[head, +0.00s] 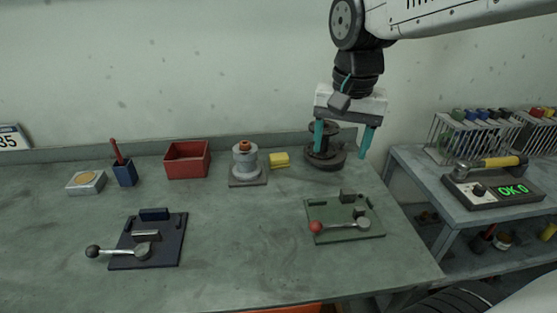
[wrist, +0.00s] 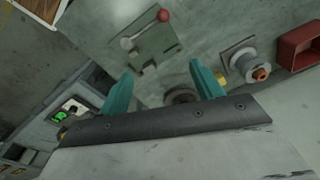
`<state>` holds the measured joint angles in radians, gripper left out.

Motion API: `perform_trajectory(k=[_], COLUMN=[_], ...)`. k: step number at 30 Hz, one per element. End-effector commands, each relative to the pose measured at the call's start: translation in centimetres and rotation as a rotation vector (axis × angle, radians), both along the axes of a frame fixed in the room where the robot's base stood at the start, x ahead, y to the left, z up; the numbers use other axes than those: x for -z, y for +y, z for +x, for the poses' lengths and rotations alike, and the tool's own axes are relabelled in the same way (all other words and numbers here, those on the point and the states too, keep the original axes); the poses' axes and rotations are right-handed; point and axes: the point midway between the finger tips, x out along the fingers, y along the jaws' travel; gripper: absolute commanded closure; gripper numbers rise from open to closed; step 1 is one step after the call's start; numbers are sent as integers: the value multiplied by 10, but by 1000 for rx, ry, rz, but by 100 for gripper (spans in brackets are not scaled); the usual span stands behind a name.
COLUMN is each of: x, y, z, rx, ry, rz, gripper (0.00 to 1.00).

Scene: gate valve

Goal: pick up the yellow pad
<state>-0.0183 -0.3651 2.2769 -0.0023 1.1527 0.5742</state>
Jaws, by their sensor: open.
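The yellow pad (head: 279,160) is a small block lying on the grey-green table near its back edge. It sits between the grey cylindrical fixture and the dark spool-shaped valve. In the wrist view a bit of it (wrist: 222,78) shows just beside the right finger. My gripper (head: 343,140) is open and empty, with teal fingers pointing down. In the head view it is above and right of the pad, in front of or over the dark valve. In the wrist view the gripper (wrist: 160,90) has its fingers spread wide.
The grey cylinder with an orange top (head: 245,162) stands left of the pad. The dark spool valve (head: 325,160) stands right of it. A red bin (head: 187,160), a green lever plate (head: 345,222) and a dark blue lever plate (head: 150,245) are also on the table. The middle is clear.

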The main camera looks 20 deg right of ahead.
Motion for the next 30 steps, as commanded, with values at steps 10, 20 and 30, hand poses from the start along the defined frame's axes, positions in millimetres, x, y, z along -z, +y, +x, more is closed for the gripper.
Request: perform_trajectory(k=[10, 20, 30], x=[43, 117, 154], y=[12, 25, 27], z=[158, 263, 282], rx=[585, 1030, 1133], ry=[47, 67, 70], rz=[32, 42, 43], gripper=[35, 35, 35])
